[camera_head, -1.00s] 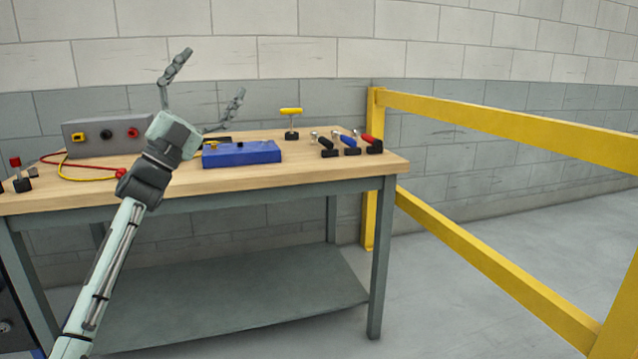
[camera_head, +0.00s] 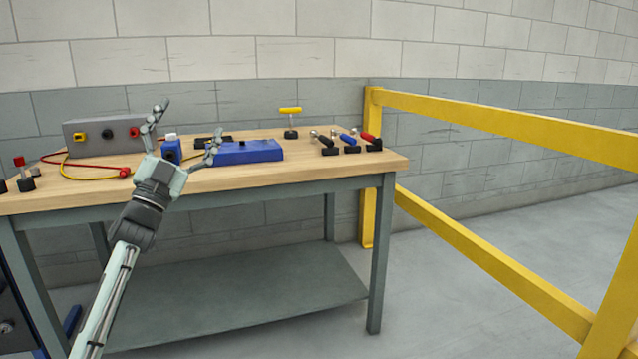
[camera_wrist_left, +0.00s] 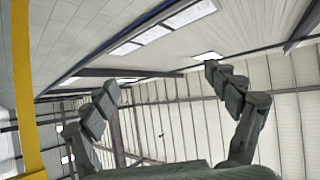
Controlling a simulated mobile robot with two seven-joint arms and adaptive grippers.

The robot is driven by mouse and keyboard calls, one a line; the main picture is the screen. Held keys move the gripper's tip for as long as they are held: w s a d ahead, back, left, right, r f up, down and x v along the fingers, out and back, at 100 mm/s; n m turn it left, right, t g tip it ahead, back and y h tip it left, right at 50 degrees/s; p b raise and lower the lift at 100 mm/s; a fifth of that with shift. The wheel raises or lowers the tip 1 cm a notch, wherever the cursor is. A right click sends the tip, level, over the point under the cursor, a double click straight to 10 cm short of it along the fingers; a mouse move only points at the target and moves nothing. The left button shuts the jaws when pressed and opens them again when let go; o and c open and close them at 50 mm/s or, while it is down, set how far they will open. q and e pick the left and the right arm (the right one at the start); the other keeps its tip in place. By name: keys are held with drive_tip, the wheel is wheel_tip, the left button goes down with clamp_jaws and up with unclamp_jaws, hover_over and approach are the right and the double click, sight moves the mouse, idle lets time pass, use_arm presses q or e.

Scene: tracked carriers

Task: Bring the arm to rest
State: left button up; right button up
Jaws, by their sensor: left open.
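My left gripper (camera_head: 184,134) is open in the head view, its two fingers spread wide and pointing up. It appears in front of the workbench (camera_head: 340,168), near its front edge. In the left wrist view the open fingers (camera_wrist_left: 165,95) have nothing between them, and behind them are the ceiling and its roof beams. My left arm comes in from the lower left. A small blue block (camera_head: 171,151) with a white top shows between the fingers in the head view, on the bench behind them. My right gripper is not in view.
A grey box (camera_head: 95,137) with coloured sockets and red and yellow cables stands at the bench's left. A blue case (camera_head: 248,152), a yellow-handled tool (camera_head: 290,118) and several handled tools (camera_head: 348,142) stand farther right. A yellow railing (camera_head: 480,118) runs along the right.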

use_arm(q)
drive_tip(key=s+a+f+n+g+y, duration=0.2)
drive_tip(key=f+n+g+y, duration=0.15)
drive_tip(key=f, duration=0.95)
drive_tip(key=s+a+f+n+g+y, duration=0.2)
drive_tip(key=s+f+n+y, duration=0.15)
drive_tip(key=f, duration=0.85)
drive_tip(key=s+a+f+n+g+y, duration=0.25)
drive_tip(key=f+n+y, duration=0.2)
drive_tip(key=f, duration=0.85)
drive_tip(key=s+d+f+g, duration=0.1)
drive_tip(key=s+f+g, duration=0.5)
drive_tip(key=s+f, duration=0.75)
drive_tip(key=s+d+f+g, duration=0.1)
drive_tip(key=s+f+g, duration=0.2)
drive_tip(key=s+f, duration=0.3)
drive_tip(key=s+d+f+g, duration=0.2)
drive_tip(key=s+f+g, duration=0.2)
drive_tip(key=s, duration=1.1)
wheel_tip(320, 180, down, 2)
drive_tip(key=shift+f+n, duration=0.2)
drive_tip(key=shift+n, duration=0.25)
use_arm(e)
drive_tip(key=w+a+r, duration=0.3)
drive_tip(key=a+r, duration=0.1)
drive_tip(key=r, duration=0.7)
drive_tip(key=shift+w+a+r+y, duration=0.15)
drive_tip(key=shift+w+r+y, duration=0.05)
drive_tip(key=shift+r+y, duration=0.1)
